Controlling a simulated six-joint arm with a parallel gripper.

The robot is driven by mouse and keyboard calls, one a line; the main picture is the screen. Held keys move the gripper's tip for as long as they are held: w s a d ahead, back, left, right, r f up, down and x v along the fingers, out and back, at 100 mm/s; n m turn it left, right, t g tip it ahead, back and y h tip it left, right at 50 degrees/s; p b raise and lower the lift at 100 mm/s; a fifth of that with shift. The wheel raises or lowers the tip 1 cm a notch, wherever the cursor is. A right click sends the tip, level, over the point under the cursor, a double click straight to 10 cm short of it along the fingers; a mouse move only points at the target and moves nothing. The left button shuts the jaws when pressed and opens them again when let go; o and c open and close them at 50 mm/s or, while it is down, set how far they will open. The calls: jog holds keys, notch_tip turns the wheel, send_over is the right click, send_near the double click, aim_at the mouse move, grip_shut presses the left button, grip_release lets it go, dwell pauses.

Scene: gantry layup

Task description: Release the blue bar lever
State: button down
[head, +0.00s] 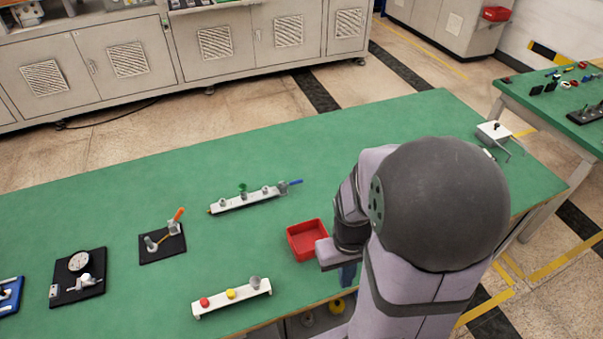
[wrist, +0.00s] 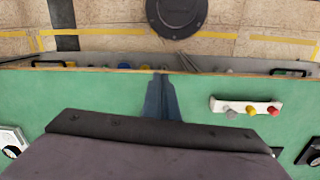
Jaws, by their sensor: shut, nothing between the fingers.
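The blue bar lever (head: 293,183) sticks out at the right end of a white rail (head: 247,201) in the middle of the green table in the head view. It lies toward the upper right, beside a grey fitting. My gripper (head: 347,276) is well apart from it, nearer the table's front edge and just right of the red tray. In the wrist view, my gripper's blue-grey fingers (wrist: 161,80) are together, with nothing between them. They overlap the table's front edge in that picture. The lever does not show in the wrist view. My arm hides part of the table in the head view.
A red tray (head: 306,240) stands beside my gripper. A white rail with red, yellow and grey knobs (head: 231,294) lies near the front edge. A black plate with an orange-handled clamp (head: 163,243) and another with a dial (head: 79,276) lie left. Green table beyond the lever is clear.

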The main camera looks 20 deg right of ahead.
jog(key=w+a+r+m+t+y+p, duration=0.1)
jog(key=w+a+r+m+p, duration=0.1)
jog(key=w+a+r+m, duration=0.45)
jog(key=m+t+b, duration=0.7)
jog(key=m+b, duration=0.9)
jog(key=m, duration=1.2)
send_near(296, 182)
jog(key=shift+s+d+h, duration=0.15)
jog(key=shift+s, duration=0.45)
jog(key=shift+s+d+h, duration=0.15)
jog(key=shift+s, duration=0.4)
jog(key=shift+f, duration=0.15)
jog(key=shift+x, duration=4.9)
